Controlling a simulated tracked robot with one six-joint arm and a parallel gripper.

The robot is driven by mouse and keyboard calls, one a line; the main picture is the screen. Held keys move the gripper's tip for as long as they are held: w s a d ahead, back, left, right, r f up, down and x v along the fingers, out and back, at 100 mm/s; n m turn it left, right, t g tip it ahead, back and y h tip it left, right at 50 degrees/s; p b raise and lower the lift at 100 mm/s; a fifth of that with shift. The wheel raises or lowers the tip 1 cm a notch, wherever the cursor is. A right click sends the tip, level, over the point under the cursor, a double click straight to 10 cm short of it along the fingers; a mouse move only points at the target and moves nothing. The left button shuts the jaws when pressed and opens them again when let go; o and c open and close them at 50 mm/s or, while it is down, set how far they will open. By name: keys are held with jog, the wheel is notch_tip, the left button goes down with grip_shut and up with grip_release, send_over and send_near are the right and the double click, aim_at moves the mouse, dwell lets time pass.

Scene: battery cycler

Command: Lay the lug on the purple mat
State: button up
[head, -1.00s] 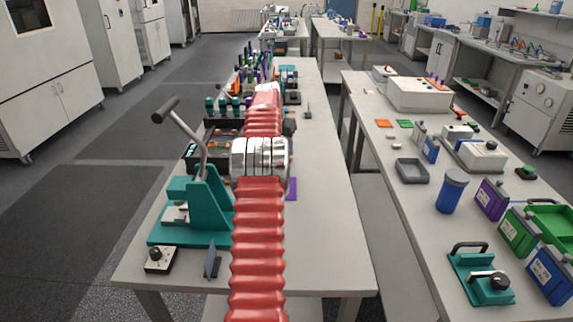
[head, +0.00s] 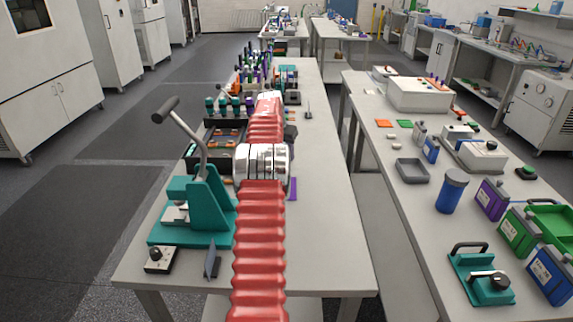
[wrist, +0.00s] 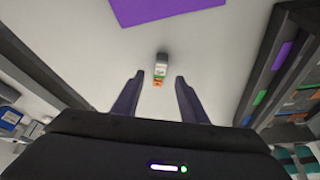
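The purple mat (wrist: 165,8) lies flat on the pale bench at the top of the wrist view, partly cut off. In the head view a purple strip of it (head: 293,188) shows beside my red arm. A small piece (wrist: 160,68) with a grey end, a pale middle and an orange end lies off the mat; it may be the lug, but I cannot tell for sure. My gripper (wrist: 157,85) is open. Its two dark fingers are apart and point towards the small piece, which shows between and beyond their tips. Nothing is held between them. My arm hides much of the bench in the head view.
A teal lever press (head: 205,205) stands left of my arm. A dark tray (head: 222,140) lies behind it. The bench (head: 325,215) is clear right of my arm. A second bench with a grey tray (head: 412,170) and blue cup (head: 452,192) stands further right.

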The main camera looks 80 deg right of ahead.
jog(key=x, duration=0.4)
jog(key=shift+f, duration=0.15)
dwell(0.4)
grip_shut()
